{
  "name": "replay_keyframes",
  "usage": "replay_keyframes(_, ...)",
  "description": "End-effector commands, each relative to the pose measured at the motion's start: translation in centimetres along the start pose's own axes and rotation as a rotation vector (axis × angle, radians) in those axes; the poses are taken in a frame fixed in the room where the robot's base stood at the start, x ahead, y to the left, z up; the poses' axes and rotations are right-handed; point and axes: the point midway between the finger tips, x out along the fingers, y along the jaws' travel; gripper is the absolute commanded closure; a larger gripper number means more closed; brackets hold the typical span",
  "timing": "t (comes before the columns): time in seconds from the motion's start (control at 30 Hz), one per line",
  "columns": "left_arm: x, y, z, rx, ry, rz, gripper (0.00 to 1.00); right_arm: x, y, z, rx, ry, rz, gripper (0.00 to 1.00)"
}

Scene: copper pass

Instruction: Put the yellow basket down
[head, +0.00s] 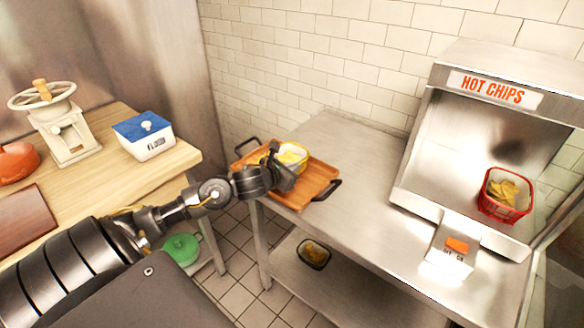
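The yellow basket (295,153) holds yellow food and shows over the middle of an orange-brown wooden tray (317,178) with dark handles. My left gripper (283,168) reaches in from the left and appears shut on the near left side of the yellow basket. The gripper hides that side and the basket's underside, so I cannot tell whether the basket touches the tray. My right gripper is not in view.
The tray sits on a steel counter (365,160). A hot chips station (440,180) with a red basket (505,194) stands at right. A dark basket (314,253) is on the lower shelf. A wooden counter at left holds a flour box (145,138) and a grinder (62,132).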

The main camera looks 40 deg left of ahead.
Motion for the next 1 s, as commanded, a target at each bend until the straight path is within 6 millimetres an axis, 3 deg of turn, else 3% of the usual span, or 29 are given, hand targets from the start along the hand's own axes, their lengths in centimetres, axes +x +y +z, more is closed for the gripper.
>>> replay_keyframes(0.37,0.2,-0.1,-0.4,0.002,-0.001,0.000,1.00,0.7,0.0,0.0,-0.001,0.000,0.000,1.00)
replay_keyframes(0.53,0.1,0.0,-0.3,0.001,0.000,0.000,0.76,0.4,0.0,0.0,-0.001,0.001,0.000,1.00)
replay_keyframes(0.87,0.0,0.0,0.0,0.000,0.001,0.000,0.76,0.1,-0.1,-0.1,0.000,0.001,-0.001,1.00)
replay_keyframes(1.0,-1.2,0.1,-0.2,0.004,0.001,0.001,0.76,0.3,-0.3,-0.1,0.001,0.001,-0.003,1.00)
